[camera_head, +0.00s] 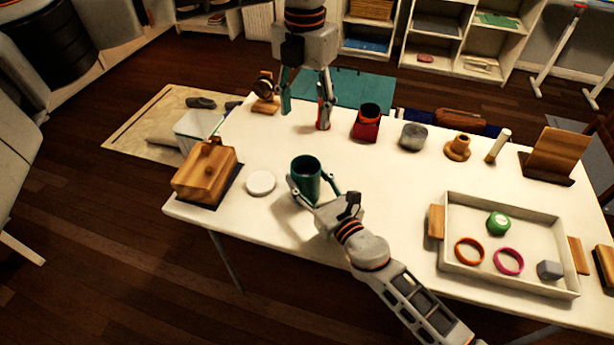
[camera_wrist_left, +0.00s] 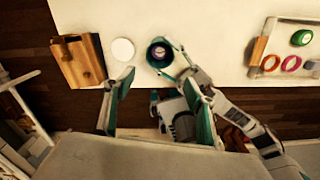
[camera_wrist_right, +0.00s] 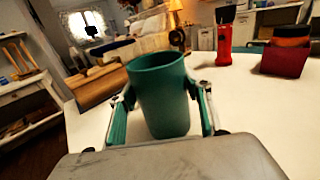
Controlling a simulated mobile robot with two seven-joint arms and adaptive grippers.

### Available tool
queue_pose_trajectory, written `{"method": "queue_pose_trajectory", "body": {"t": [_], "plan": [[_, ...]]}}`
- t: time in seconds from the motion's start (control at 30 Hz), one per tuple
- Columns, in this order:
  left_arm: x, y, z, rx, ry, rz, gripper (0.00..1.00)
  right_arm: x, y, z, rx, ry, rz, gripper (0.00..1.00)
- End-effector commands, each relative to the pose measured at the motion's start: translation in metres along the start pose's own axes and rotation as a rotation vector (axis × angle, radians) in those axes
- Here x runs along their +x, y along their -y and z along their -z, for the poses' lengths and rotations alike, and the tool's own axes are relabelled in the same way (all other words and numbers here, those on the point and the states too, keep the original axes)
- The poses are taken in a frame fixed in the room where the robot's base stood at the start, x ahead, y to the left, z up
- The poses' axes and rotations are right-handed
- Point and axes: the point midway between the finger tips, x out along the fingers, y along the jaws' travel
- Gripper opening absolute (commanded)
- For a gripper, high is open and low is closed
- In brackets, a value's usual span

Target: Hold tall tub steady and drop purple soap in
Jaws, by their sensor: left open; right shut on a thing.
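The tall tub is a dark green cup (camera_head: 306,180) standing upright on the white table near its front edge. It fills the middle of the right wrist view (camera_wrist_right: 163,95). My right gripper (camera_head: 316,196) is shut around the tub, one finger on each side. A small purple, pale-topped thing, apparently the purple soap (camera_wrist_left: 159,52), shows inside the tub in the left wrist view. My left gripper (camera_head: 305,112) is open and empty, raised above the table behind the tub in the head view.
A round white lid (camera_head: 261,183) and a wooden box (camera_head: 206,174) are left of the tub. A red bottle (camera_wrist_right: 223,45) and a red container (camera_head: 367,124) stand behind it. A white tray (camera_head: 510,277) with rings is at the right. The table between tub and tray is clear.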

Motion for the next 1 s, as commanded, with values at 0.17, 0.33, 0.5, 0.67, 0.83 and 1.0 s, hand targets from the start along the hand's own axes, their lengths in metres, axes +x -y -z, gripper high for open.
{"method": "queue_pose_trajectory", "body": {"t": [0.17,0.33,0.5,0.67,0.83,1.0], "plan": [[-0.010,0.000,0.000,0.001,-0.001,0.000,0.55,0.000,0.000,0.000,0.000,0.001,0.000,0.28],[-0.011,0.000,0.000,0.001,-0.001,0.000,0.55,0.000,0.000,0.000,0.000,0.001,0.000,0.28],[-0.011,0.000,0.000,0.001,-0.001,0.000,0.55,0.000,0.000,0.000,0.000,0.001,0.000,0.67],[-0.011,0.000,0.000,0.001,-0.001,0.000,0.55,0.000,0.000,0.000,0.000,0.001,0.000,0.69],[-0.011,0.000,0.000,0.001,-0.001,0.000,0.55,0.000,0.000,0.000,0.000,0.000,0.000,0.69],[-0.011,0.000,0.000,0.001,-0.001,0.000,0.55,-0.011,0.000,0.001,0.000,-0.001,0.000,0.69]]}}
